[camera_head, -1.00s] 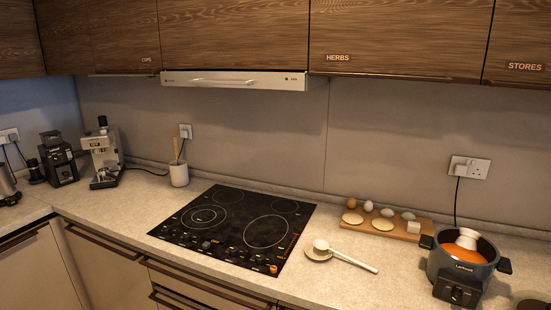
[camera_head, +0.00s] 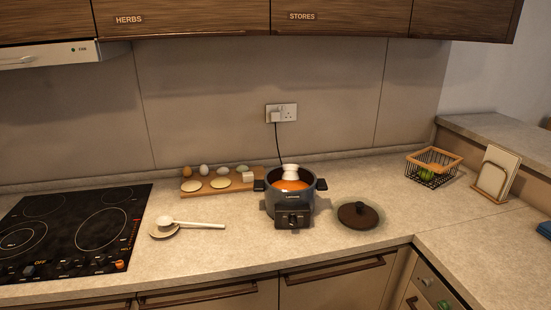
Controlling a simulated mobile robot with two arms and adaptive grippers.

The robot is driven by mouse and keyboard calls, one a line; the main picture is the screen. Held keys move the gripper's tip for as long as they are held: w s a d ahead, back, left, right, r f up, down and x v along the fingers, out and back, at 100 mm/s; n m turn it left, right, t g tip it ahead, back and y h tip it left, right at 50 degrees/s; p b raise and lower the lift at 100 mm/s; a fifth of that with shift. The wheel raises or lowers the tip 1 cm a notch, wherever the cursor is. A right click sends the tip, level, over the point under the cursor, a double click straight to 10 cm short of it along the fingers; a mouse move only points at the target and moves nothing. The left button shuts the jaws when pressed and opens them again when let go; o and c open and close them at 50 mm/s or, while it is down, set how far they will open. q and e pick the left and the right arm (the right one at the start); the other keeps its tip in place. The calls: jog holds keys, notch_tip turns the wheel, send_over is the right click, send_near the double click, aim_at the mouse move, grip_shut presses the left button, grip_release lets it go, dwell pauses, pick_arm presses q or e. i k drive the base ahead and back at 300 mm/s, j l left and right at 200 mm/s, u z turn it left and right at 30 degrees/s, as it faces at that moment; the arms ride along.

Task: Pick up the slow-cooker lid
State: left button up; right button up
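The slow-cooker lid (camera_head: 372,222) is a dark brown disc with a knob on top. It lies flat on the counter to the right of the slow cooker, apart from it. The slow cooker (camera_head: 292,221) is a dark grey pot with two side handles and a control box in front. It is uncovered, with orange contents (camera_head: 286,185) and a white object (camera_head: 291,173) in it. Neither of my grippers shows in the view.
A wooden board (camera_head: 236,187) with eggs and round pieces lies left of the cooker. A spoon (camera_head: 205,225) rests nearer the hob (camera_head: 103,228). A basket (camera_head: 434,162) and an upright board rack (camera_head: 490,182) stand at the right. The counter around the lid is clear.

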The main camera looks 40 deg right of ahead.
aim_at(357, 212)
jog(key=z, duration=1.75)
